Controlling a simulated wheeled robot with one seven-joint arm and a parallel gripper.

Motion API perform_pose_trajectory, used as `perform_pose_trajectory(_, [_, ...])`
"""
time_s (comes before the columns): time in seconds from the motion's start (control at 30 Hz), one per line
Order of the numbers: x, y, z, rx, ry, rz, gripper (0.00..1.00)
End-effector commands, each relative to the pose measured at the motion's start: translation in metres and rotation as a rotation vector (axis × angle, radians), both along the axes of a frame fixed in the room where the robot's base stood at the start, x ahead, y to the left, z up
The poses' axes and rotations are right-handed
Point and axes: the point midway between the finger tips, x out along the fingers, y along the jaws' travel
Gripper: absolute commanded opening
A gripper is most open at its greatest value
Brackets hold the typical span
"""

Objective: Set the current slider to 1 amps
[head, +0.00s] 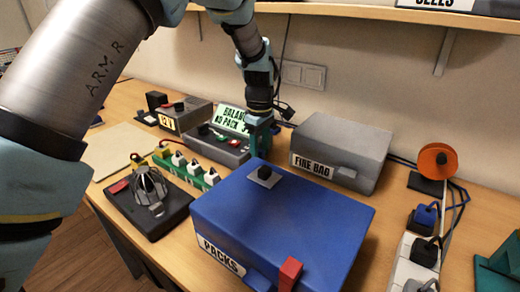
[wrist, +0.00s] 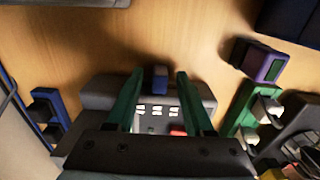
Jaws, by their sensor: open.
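A grey charger (head: 215,147) stands on the table in the middle of the head view, with a lit screen (head: 231,116) reading "BALANCE" and "NO PACK" and ending in a 3 or similar. My gripper (head: 260,138) is at the charger's right end, pointing down. In the wrist view my gripper's two green fingers (wrist: 160,72) are apart, with a small blue-grey block (wrist: 160,83) between their tips. The block is at the charger's edge and may be the slider knob. I cannot tell whether the fingers touch it. Pale marks (wrist: 155,111) show on the charger, and the slider's setting is unreadable.
A blue PACKS box (head: 285,215) stands in front and a grey FIRE BAG box (head: 342,150) to the right. A green rack of white plugs (head: 185,168) and a dark stand (head: 148,205) are at left. A shelf (head: 380,12) hangs above.

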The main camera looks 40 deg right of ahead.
Motion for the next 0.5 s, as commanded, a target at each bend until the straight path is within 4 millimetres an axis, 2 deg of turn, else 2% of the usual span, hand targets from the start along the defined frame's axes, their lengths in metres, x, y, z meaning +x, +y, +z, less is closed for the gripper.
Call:
perform_pose_trajectory(0.17, [0.0,0.0,0.0001,0.0,0.0,0.0,0.5])
perform_pose_trajectory(0.5, [0.0,0.0,0.0005,0.0,0.0,0.0,0.12])
